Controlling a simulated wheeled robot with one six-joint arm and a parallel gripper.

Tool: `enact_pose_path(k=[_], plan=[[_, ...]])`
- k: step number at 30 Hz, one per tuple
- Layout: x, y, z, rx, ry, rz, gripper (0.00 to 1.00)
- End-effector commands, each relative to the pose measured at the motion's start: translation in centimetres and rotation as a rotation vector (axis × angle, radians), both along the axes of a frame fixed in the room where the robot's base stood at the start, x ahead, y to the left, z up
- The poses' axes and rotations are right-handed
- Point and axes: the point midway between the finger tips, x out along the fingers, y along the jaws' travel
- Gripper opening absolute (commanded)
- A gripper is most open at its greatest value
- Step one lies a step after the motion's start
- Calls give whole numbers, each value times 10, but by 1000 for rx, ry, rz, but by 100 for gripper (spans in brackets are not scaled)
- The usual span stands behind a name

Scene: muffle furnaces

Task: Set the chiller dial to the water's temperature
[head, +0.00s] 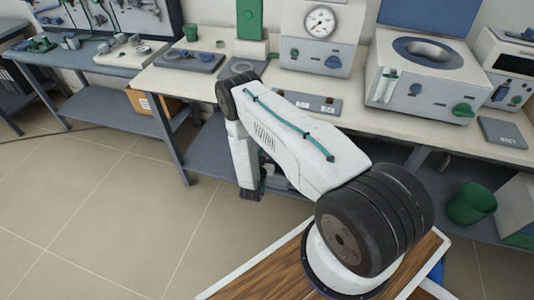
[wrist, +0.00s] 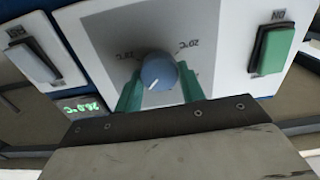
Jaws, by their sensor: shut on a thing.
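The chiller dial (wrist: 158,72) is a round blue-grey knob on a pale grey and white panel (wrist: 110,25) in the wrist view. Its white pointer line points to the lower left. Temperature labels are printed around it; one at the upper right reads 20°C, the others are hard to read. My gripper (wrist: 160,90) has its green fingers on both sides of the dial, shut on it. A small display (wrist: 85,106) with green digits, roughly 26.0 °C, shows at lower left. In the head view my arm hides the dial.
A white rocker switch (wrist: 35,62) and a green switch (wrist: 272,50) labelled ON flank the panel in the wrist view. In the head view, lab devices, including a gauge unit (head: 319,24), stand on the bench (head: 170,80). A green bin (head: 471,203) is at right; open floor lies left.

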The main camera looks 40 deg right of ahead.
Motion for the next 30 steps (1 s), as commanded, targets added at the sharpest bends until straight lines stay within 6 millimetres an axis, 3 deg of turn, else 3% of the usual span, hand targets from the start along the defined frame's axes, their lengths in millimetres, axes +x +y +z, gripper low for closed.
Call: enact_pose_path(k=[18, 30], plan=[[1, 2, -1, -344, 442, 1, 16], [2, 2, -2, -472, 607, 2, 16]])
